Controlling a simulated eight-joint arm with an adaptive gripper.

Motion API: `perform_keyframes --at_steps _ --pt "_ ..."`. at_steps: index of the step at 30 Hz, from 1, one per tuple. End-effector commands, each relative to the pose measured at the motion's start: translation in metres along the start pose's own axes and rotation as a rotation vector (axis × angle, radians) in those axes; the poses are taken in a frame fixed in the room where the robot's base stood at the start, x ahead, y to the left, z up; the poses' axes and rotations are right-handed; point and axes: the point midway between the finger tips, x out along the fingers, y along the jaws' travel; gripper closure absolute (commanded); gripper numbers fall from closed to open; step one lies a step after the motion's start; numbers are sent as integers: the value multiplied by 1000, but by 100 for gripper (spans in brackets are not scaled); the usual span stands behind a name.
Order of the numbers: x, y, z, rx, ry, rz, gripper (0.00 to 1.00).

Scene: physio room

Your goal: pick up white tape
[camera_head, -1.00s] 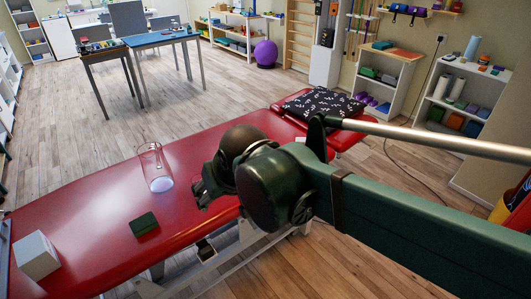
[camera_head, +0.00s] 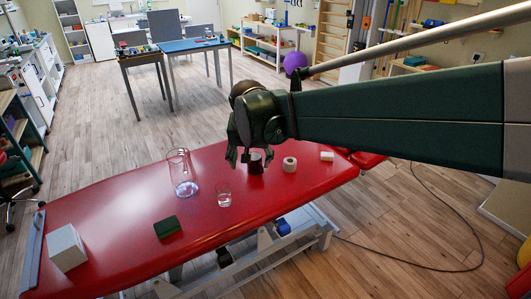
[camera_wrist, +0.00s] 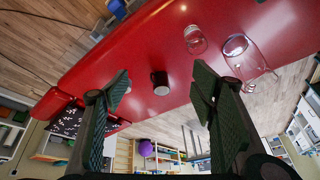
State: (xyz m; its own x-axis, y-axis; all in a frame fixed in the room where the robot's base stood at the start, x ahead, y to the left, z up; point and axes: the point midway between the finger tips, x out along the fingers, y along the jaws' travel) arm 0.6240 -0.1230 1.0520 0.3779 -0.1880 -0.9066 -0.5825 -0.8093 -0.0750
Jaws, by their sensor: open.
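The white tape (camera_head: 289,164) is a short white roll standing on the red treatment table (camera_head: 110,222), right of a dark mug (camera_head: 256,166) in the head view. My gripper (camera_head: 238,158) is open and empty above the table, left of the tape in that view, with the mug just beside its fingers. In the wrist view my open fingers (camera_wrist: 160,85) frame the dark mug (camera_wrist: 160,80).
A glass (camera_head: 224,196), a clear pitcher (camera_head: 182,174), a dark green block (camera_head: 167,227) and a white box (camera_head: 67,248) stand left on the table. A small white block (camera_head: 327,156) is right of the tape. The table's front middle is clear.

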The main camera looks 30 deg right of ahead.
Motion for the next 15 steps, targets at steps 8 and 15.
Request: perform_keyframes --at_steps 8,15 --pt "27 5 -46 125 -19 60 44" --pt "55 12 -81 234 -31 112 44"
